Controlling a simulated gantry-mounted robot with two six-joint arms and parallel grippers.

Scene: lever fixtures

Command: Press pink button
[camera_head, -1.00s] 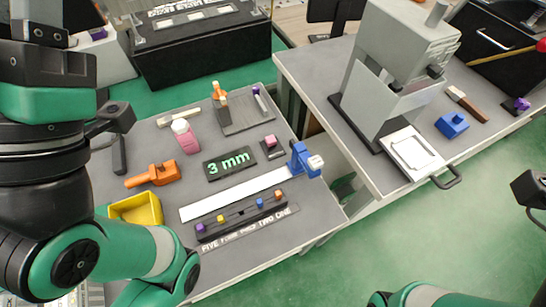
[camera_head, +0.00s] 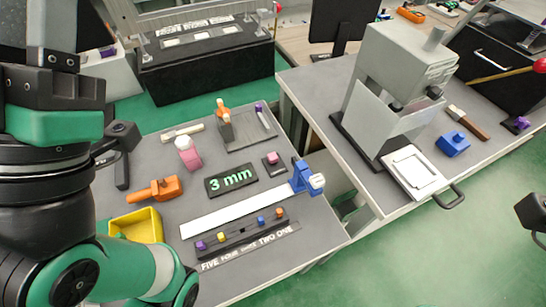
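A small pink block-shaped button (camera_head: 272,158) sits on a dark square base on the grey table, right of the "3 mm" plate (camera_head: 231,178). My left gripper (camera_head: 113,163) is at the left edge of that table, well left of the pink button and apart from it. Its dark fingers are partly hidden by my arm, and their opening cannot be told. Only a dark part of my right gripper (camera_head: 533,214) shows at the right edge, far from the button; its fingers are not clear.
Around the button are a pink, white-topped object (camera_head: 188,154), a blue clamp-like piece (camera_head: 309,178), an orange tool (camera_head: 155,189), a yellow bin (camera_head: 137,225) and a strip of coloured knobs (camera_head: 240,232). A grey press (camera_head: 402,85) stands on the right table.

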